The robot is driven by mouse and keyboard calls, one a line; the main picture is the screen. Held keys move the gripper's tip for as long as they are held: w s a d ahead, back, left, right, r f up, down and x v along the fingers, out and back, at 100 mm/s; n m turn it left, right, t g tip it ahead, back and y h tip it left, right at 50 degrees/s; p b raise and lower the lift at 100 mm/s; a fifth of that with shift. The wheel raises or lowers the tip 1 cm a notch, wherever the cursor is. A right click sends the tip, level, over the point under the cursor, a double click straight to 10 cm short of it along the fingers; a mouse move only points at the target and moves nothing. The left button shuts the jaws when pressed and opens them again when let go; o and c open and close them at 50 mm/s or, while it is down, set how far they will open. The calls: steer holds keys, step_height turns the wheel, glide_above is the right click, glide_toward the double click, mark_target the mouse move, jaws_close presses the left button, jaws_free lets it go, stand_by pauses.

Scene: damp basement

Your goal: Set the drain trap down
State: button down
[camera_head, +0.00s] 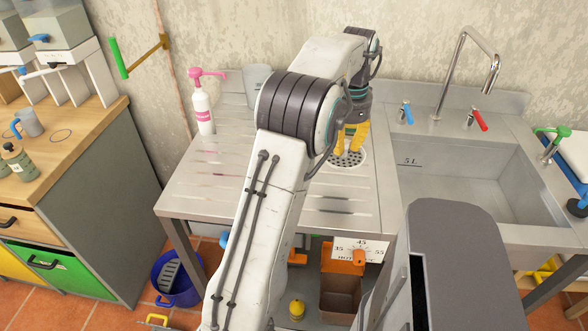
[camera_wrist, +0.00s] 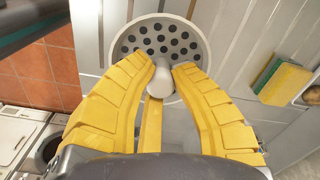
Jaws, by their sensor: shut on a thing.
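The drain trap is a round, light-rimmed disc with dark holes (camera_wrist: 150,38) and a pale grey stem in the middle. It fills the top middle of the wrist view. In the head view the trap (camera_head: 353,159) shows just below my gripper, over the ribbed steel drainboard (camera_head: 225,180) left of the sink. My gripper (camera_wrist: 160,80) has yellow fingers, shut on the trap's stem; the fingers also show in the head view (camera_head: 347,146). I cannot tell whether the disc touches the drainboard. My arm hides part of the drainboard.
A pink-pump bottle (camera_head: 203,108) and a grey cup (camera_head: 257,84) stand at the back of the drainboard. The sink basin (camera_head: 465,180) with its tap (camera_head: 467,70) lies to the right. A yellow-green sponge (camera_wrist: 285,82) shows in the wrist view. The drainboard's left part is clear.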

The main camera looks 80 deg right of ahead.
steer(key=w+f, duration=0.1)
steer(key=w, duration=0.2)
steer(key=w+f+p, duration=0.1)
steer(key=w+f, duration=0.1)
steer(key=w, duration=0.1)
steer(key=w+a+f+p, duration=0.1)
steer(key=w+f, duration=0.1)
steer(key=shift+w+a+f, duration=0.1)
steer(key=shift+w, duration=0.3)
steer(key=shift+f+p, duration=0.4)
steer(key=shift+p, duration=0.05)
steer(key=shift+f, duration=1.65)
steer(key=shift+f, duration=0.15)
steer(key=c, duration=1.2)
jaws_free()
